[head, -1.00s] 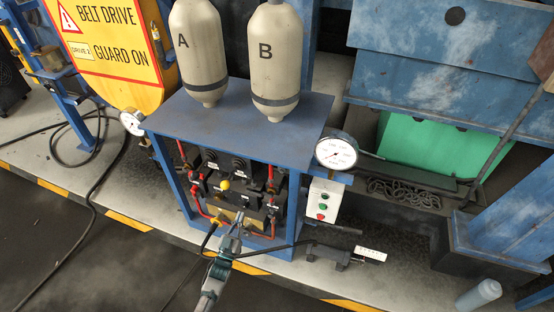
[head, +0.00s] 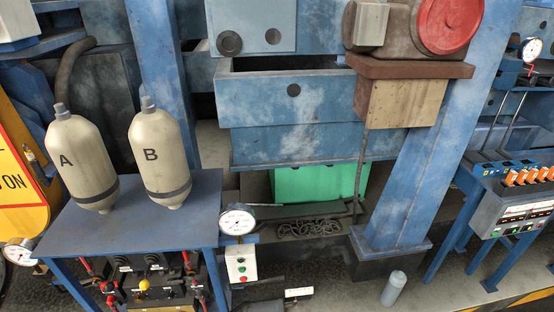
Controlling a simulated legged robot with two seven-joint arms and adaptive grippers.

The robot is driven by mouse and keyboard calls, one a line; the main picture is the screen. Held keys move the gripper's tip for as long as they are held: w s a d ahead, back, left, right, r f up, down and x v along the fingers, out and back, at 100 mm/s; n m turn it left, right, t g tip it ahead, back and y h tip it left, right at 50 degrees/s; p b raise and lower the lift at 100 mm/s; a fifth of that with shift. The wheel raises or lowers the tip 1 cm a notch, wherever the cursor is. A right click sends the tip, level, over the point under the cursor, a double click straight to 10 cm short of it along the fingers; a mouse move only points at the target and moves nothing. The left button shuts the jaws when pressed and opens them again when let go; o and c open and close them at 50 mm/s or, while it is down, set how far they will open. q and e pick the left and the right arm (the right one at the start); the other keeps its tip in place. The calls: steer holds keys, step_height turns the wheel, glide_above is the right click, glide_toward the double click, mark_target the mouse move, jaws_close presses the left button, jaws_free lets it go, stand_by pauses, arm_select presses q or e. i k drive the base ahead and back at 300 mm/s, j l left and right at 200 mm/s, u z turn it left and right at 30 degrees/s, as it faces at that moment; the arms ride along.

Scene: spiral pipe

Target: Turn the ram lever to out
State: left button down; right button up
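Neither of my grippers shows in the head view. I cannot tell which lever is the ram lever, since no label is readable at this size. At the right edge a blue control console (head: 484,217) carries a row of several orange levers (head: 524,177), with thin rods standing behind them. At the lower left, a blue hydraulic stand (head: 145,212) has a valve panel with a yellow knob (head: 144,284) and red handles. The panel's lower part is cut off by the picture's bottom edge.
Bottles A (head: 80,160) and B (head: 160,160) stand on the stand's top. A gauge (head: 237,222) and button box (head: 241,264) sit beside it. A blue column (head: 425,150) and a grey cylinder (head: 393,289) stand between stand and console. A green block (head: 300,187) lies behind.

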mark_target(144, 284)
steer(key=u, duration=1.35)
